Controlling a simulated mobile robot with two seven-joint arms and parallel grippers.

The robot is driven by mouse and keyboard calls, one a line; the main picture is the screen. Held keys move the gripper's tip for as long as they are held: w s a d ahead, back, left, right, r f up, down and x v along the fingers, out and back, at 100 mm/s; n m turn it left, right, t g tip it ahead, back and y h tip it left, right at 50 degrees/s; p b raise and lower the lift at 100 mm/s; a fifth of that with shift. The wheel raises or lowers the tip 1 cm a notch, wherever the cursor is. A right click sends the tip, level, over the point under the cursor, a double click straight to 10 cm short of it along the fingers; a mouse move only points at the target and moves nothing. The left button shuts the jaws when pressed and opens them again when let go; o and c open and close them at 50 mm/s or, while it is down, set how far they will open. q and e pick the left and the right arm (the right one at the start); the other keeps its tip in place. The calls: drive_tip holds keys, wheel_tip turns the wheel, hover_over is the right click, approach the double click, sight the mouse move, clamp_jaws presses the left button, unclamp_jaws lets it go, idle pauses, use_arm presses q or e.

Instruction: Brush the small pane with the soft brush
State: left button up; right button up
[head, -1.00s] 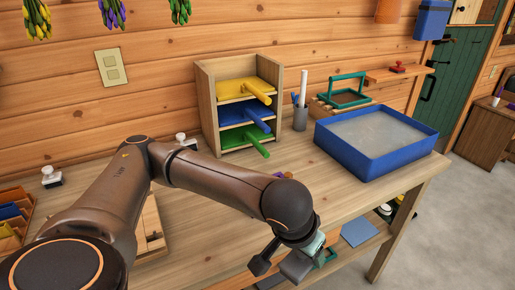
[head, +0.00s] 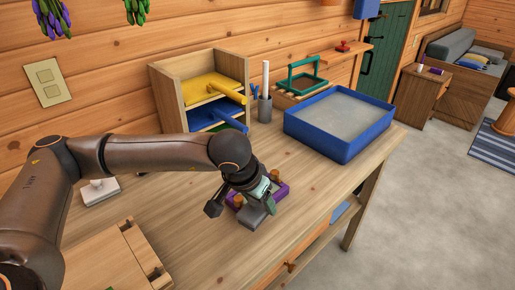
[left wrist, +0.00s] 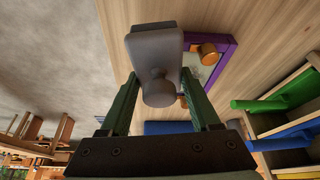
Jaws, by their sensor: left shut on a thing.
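My left gripper (head: 259,189) is shut on a grey block with a round knob, which looks to be the soft brush (head: 259,217). In the left wrist view the brush (left wrist: 152,47) sits between the green fingers, held by its knob. The small pane (head: 283,190) has a purple frame with orange knobs and lies on the workbench under the gripper. It also shows in the left wrist view (left wrist: 233,46), partly covered by the brush. I cannot tell whether the brush touches the pane. My right gripper is out of view.
A wooden rack (head: 168,99) with yellow, blue and green trays stands behind, beside a grey cup (head: 265,109). A blue-walled tray (head: 345,148) is at the back right. A wooden board (head: 100,266) lies at the front left. Bare benchtop lies around the pane.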

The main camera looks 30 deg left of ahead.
use_arm(q)
drive_tip(key=w+a+r+m+p, duration=0.2)
drive_tip(key=w+a+r, duration=0.25)
drive_tip(key=w, duration=0.45)
drive_tip(key=shift+h, duration=0.3)
wheel_tip(320, 180, down, 5)
drive_tip(key=b, duration=0.4)
drive_tip(key=shift+w+d+f, duration=0.1)
drive_tip(key=shift+w+f, duration=0.05)
drive_tip(key=shift+f, duration=0.5)
drive_tip(key=shift+f, duration=0.1)
drive_tip(key=shift+f+b, duration=0.15)
drive_tip(key=shift+b, duration=0.3)
drive_tip(key=shift+f+b, duration=0.3)
drive_tip(key=shift+f, duration=0.1)
